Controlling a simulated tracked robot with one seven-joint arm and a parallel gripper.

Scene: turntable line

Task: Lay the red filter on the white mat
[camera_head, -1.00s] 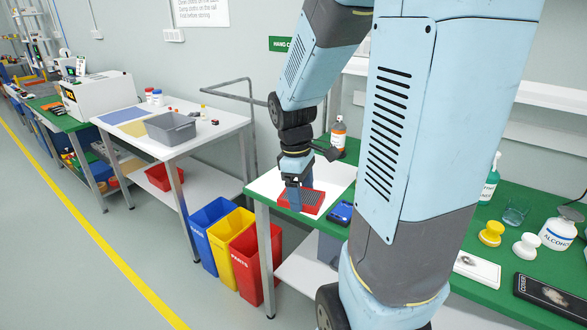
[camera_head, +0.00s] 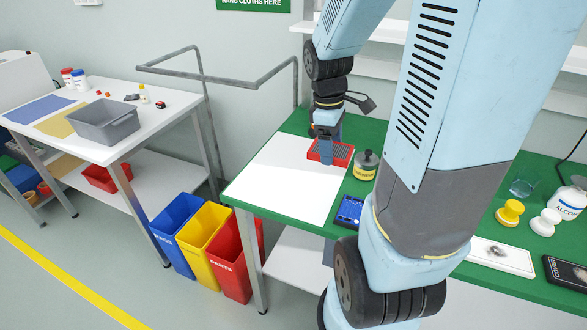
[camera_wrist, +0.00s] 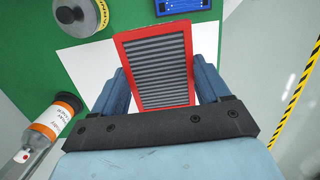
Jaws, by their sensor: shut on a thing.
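The red filter (camera_head: 341,152), a red frame with grey pleats, is held in my gripper (camera_head: 327,150) over the far right edge of the white mat (camera_head: 279,182). In the wrist view the filter (camera_wrist: 153,60) sits between the two blue fingers of my gripper (camera_wrist: 162,84), which press on its sides. Its far end reaches over green bench top there, with part of the white mat (camera_wrist: 88,66) under and beside it. I cannot tell whether the filter touches the surface. The mat is otherwise bare.
An orange-labelled bottle (camera_wrist: 45,130) is near the gripper. Blue, yellow and red bins (camera_head: 232,262) stand below the bench's left end.

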